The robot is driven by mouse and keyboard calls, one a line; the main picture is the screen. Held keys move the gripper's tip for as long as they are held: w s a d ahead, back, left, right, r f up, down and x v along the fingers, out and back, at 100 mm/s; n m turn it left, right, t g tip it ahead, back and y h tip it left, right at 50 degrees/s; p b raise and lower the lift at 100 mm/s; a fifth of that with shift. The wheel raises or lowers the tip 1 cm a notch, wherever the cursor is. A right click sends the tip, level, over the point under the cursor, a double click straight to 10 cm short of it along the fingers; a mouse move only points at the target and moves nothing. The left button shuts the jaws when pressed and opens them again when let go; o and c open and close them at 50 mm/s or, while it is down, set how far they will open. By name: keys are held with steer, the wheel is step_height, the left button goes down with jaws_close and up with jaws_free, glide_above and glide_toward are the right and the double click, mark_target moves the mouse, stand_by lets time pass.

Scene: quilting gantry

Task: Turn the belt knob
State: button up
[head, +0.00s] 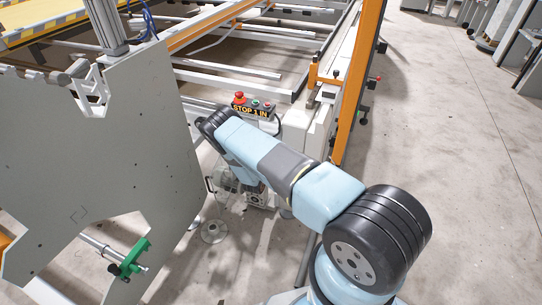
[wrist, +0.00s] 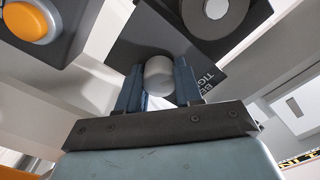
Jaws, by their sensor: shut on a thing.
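The belt knob (wrist: 159,77) is a pale grey round knob on a dark plate. In the wrist view it sits between the two blue fingers of my gripper (wrist: 158,70), which is shut on it.
An orange round button (wrist: 30,20) lies up left of the knob and a round grey fitting (wrist: 214,10) up right. In the head view a control box (head: 252,107) with a red button stands beyond my arm.

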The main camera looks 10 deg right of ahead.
steer(key=m, duration=0.4)
steer(key=shift+d+m, duration=0.2)
steer(key=shift+m, duration=0.1)
steer(key=m, duration=0.4)
steer(key=shift+s+f+m, duration=0.1)
steer(key=shift+f+m, duration=0.05)
steer(key=shift+m, duration=0.15)
steer(key=m, duration=0.5)
steer(key=shift+s+d+f, duration=0.1)
steer(key=shift+f, duration=0.05)
steer(key=m, duration=0.4)
steer(key=shift+s+f+m, duration=0.1)
steer(key=shift+f+m, duration=0.05)
steer(key=shift+m, duration=0.15)
steer(key=shift+f, duration=0.1)
steer(key=o, duration=0.8)
steer(key=shift+c, duration=0.2)
steer(key=shift+o, duration=1.3)
steer(key=shift+w+a+r, duration=0.2)
steer(key=shift+a, duration=0.05)
steer(key=v, duration=1.3)
steer(key=shift+s+a, duration=0.25)
steer(key=shift+s, duration=0.1)
